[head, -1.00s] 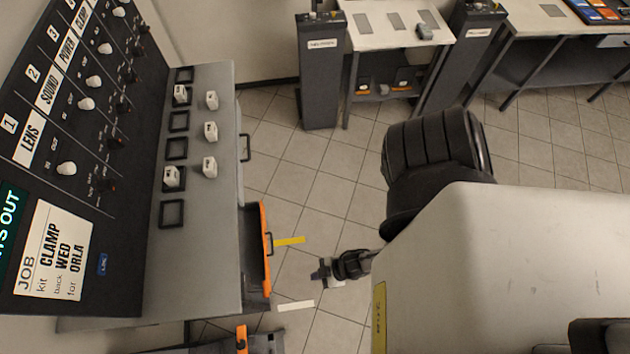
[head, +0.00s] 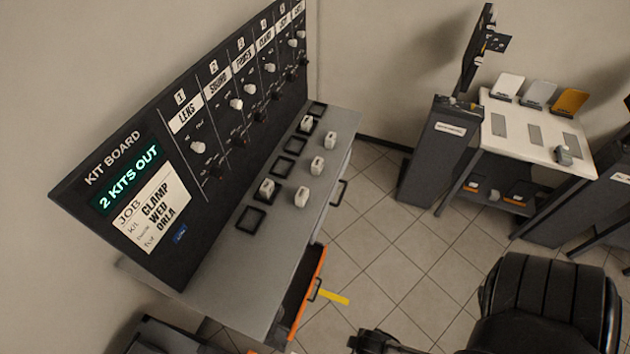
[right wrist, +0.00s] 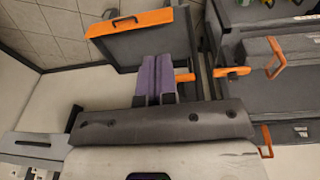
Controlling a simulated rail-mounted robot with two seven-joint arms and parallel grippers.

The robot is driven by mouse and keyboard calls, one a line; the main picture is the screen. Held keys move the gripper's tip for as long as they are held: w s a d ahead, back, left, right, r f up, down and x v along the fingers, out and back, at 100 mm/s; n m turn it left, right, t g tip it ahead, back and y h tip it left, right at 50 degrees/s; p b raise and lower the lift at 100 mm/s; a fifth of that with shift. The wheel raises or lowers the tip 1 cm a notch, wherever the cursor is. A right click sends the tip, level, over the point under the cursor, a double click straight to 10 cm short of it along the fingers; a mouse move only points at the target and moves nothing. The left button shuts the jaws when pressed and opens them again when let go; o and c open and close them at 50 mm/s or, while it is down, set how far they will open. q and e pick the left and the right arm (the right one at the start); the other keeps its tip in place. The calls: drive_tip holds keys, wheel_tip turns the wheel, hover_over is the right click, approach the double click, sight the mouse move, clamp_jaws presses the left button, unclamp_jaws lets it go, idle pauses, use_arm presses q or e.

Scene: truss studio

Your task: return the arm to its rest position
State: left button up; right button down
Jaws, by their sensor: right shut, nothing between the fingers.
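My right gripper (right wrist: 163,62) shows in the right wrist view as two purple fingers side by side, shut with nothing between them. Behind the fingers in that view is an open orange-edged drawer (right wrist: 140,45). In the head view a dark end part of an arm (head: 380,342) shows at the bottom edge, and my large dark arm joint (head: 550,300) fills the lower right. The fingers cannot be made out there. My left gripper is in neither current view.
The kit board (head: 150,190) stands at left above a grey counter (head: 215,285) with white blocks and black square frames. An orange-fronted drawer (head: 308,290) stands open below it. A white-topped table (head: 515,140) and dark posts stand at right. Tiled floor (head: 390,230) between is clear.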

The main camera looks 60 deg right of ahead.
use_arm(q)
wheel_tip(320, 180, up, 6)
drive_tip(key=p, duration=0.6)
use_arm(e)
drive_tip(key=w+d+r+t, duration=0.1)
drive_tip(key=w+r, duration=0.3)
drive_tip(key=r, duration=1.2)
drive_tip(key=w+r+t, duration=0.1)
drive_tip(key=w+r, duration=0.3)
drive_tip(key=r, duration=1.3)
use_arm(q)
wheel_tip(320, 180, down, 74)
drive_tip(key=b, duration=7.4)
drive_tip(key=shift+d+f, duration=0.2)
drive_tip(key=shift+f, duration=0.05)
use_arm(e)
wheel_tip(320, 180, down, 75)
drive_tip(key=shift+w+r, duration=0.2)
use_arm(q)
drive_tip(key=shift+r, duration=0.1)
drive_tip(key=shift+c, duration=0.3)
use_arm(e)
drive_tip(key=shift+r, duration=0.1)
